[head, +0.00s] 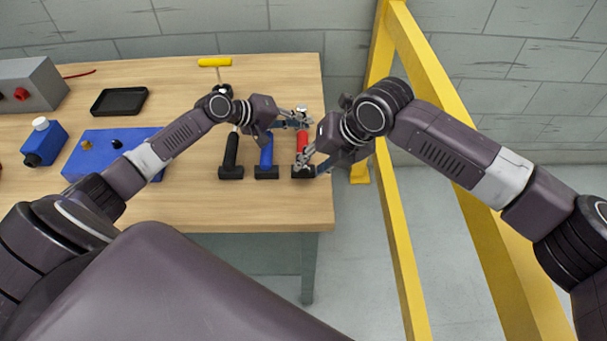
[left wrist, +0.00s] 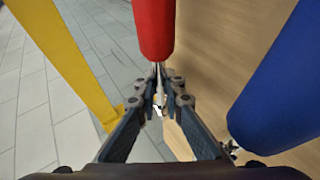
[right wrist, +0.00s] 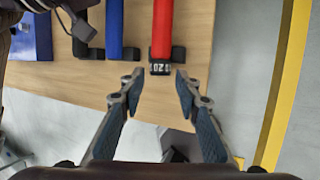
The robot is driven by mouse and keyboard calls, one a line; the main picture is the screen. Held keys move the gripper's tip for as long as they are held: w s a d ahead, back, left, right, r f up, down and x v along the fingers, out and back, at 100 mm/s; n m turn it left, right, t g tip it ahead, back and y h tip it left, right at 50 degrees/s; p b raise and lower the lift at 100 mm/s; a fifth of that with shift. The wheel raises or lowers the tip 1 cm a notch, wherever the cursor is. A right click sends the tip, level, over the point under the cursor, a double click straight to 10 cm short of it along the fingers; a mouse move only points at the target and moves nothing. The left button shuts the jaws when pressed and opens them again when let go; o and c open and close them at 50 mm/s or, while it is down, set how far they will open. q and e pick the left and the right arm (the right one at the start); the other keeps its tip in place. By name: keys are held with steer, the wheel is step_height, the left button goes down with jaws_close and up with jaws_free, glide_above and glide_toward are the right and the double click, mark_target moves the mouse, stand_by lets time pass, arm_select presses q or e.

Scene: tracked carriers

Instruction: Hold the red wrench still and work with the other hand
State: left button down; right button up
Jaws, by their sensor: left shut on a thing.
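The red wrench (head: 302,140) lies near the table's right edge, rightmost of three similar tools. My left gripper (head: 300,118) is at its far end. In the left wrist view my left gripper (left wrist: 158,82) is shut on its thin metal shaft, just past the red handle (left wrist: 154,28). My right gripper (head: 306,160) is at the wrench's near end. In the right wrist view my right gripper (right wrist: 159,78) is open, with a fingertip to either side of the wrench's black end piece (right wrist: 161,68), which shows a small display. I see no contact there.
A blue-handled tool (head: 265,150) and a black-handled tool (head: 231,150) lie left of the red wrench. A yellow T-handle (head: 214,62), black tray (head: 120,101) and blue box (head: 100,148) are farther left. A yellow frame (head: 401,220) stands right of the table.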

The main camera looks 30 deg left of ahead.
mark_target(305, 170)
steer(key=shift+x, duration=1.6)
steer(key=c, duration=0.7)
steer(key=shift+s+a+r+t+h, duration=0.1)
steer(key=shift+s+a+t+h, duration=0.1)
steer(key=shift+t+h, duration=0.45)
steer(key=shift+c, duration=0.2)
steer(key=o, duration=0.7)
steer(key=shift+w, duration=0.1)
